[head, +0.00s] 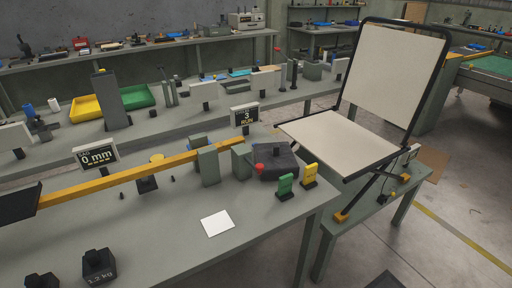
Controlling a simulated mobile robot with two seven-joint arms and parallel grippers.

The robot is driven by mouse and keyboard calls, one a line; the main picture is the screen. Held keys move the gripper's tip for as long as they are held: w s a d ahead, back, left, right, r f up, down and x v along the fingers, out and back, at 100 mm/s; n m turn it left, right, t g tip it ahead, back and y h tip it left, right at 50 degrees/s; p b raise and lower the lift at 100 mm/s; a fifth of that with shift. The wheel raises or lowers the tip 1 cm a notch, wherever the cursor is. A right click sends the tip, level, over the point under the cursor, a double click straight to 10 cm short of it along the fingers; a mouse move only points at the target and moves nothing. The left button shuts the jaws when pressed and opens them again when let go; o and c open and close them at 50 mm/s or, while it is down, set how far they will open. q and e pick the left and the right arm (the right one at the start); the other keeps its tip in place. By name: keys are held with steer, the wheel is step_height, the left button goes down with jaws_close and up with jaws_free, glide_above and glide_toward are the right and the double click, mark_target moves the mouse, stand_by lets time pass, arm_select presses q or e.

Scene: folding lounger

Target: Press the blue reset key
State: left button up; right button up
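I cannot make out a blue reset key on the near bench (250,228). A black box (277,163) with a red knob (260,168) sits at its right end. One small display (96,156) reads 0 mm and another (244,116) reads 3 and RUN. Neither of my grippers is in view.
A long yellow beam (125,182) crosses the near bench. A black weight (98,264) marked 1.2 KG stands front left. A white card (217,223) lies mid-bench, with clear surface around it. A folding lounger (340,135) stands on a low bench at right.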

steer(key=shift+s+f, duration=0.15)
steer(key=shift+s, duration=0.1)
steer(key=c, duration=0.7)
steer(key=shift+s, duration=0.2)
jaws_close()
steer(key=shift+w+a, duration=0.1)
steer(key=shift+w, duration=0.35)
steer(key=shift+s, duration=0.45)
